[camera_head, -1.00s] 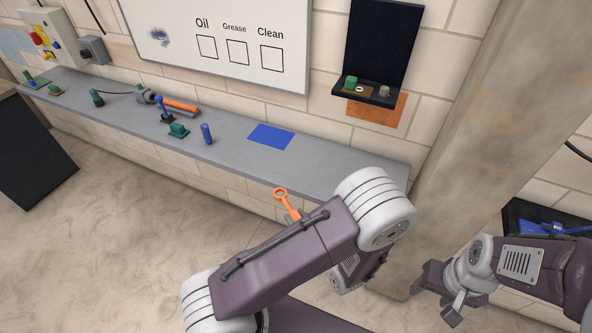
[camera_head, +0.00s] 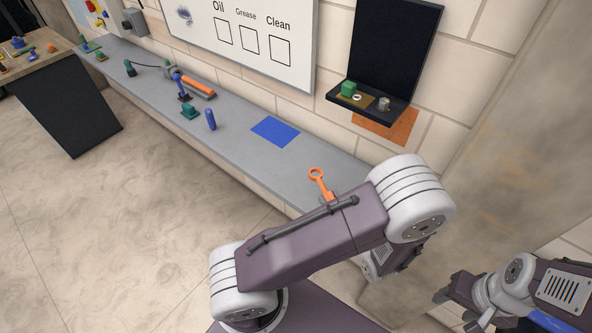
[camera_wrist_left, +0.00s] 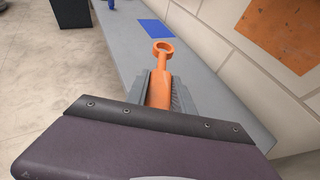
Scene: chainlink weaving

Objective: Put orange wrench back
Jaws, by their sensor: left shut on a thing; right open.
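The orange wrench (camera_head: 319,181) has a ring end that sticks out past my left arm in the head view. In the left wrist view the wrench (camera_wrist_left: 161,72) lies between the two jaws of my left gripper (camera_wrist_left: 160,90), which is shut on it, ring end pointing away. My right gripper (camera_head: 455,308) is open and empty at the lower right.
A blue square (camera_head: 275,131) marks a clear part of the bench. A blue cylinder (camera_head: 211,120), a green block (camera_head: 190,111) and an orange-handled tool (camera_head: 198,88) stand or lie left of it. A black wall shelf (camera_head: 365,104) holds small parts above an orange wall patch (camera_head: 390,128).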

